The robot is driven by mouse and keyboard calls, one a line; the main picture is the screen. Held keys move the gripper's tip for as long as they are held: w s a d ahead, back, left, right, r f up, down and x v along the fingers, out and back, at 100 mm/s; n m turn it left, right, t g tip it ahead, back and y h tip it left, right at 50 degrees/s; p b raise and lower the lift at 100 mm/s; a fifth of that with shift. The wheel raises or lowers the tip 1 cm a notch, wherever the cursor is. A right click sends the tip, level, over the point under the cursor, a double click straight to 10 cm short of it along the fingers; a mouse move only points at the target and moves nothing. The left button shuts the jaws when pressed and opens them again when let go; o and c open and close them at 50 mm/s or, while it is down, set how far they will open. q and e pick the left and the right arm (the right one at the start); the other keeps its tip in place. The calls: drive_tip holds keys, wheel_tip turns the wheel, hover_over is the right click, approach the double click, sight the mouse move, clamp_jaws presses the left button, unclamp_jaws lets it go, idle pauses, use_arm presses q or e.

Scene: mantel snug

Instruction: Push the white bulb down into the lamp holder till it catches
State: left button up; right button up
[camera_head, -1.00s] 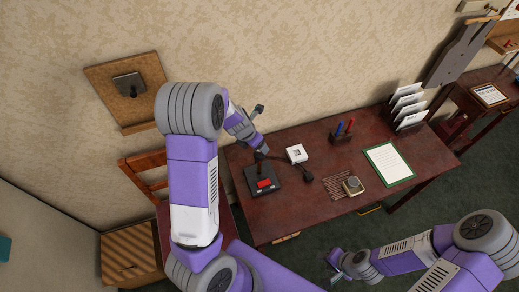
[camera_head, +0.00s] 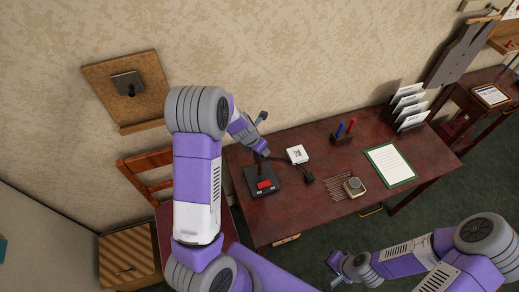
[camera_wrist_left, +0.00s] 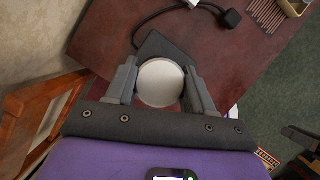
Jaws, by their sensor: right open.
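The white bulb (camera_wrist_left: 160,83) shows as a round white disc in the left wrist view, between the two grey fingers of my left gripper (camera_wrist_left: 161,68). Both fingers lie against its sides. The dark lamp base (camera_wrist_left: 152,45) shows partly behind the bulb. In the head view this base (camera_head: 250,186) stands at the left of the desk with a red patch on it. My left gripper (camera_head: 258,135) is above its back edge there; the bulb is hidden in that view. I cannot see the holder's mouth or the bulb's lower end. My right gripper (camera_head: 338,269) is open and empty, in front of the desk.
A black cable with a plug (camera_head: 308,177) lies right of the base, near a white box (camera_head: 297,154). A pen holder (camera_head: 341,138), a small tin (camera_head: 354,186), thin rods and a green-edged sheet (camera_head: 390,165) lie further right. A chair (camera_head: 150,165) stands left.

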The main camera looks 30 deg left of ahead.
use_arm(q)
drive_tip(key=c, duration=0.3)
wheel_tip(320, 180, up, 10)
drive_tip(key=p, duration=0.4)
use_arm(e)
wheel_tip(320, 180, up, 4)
drive_tip(key=shift+r, duration=0.1)
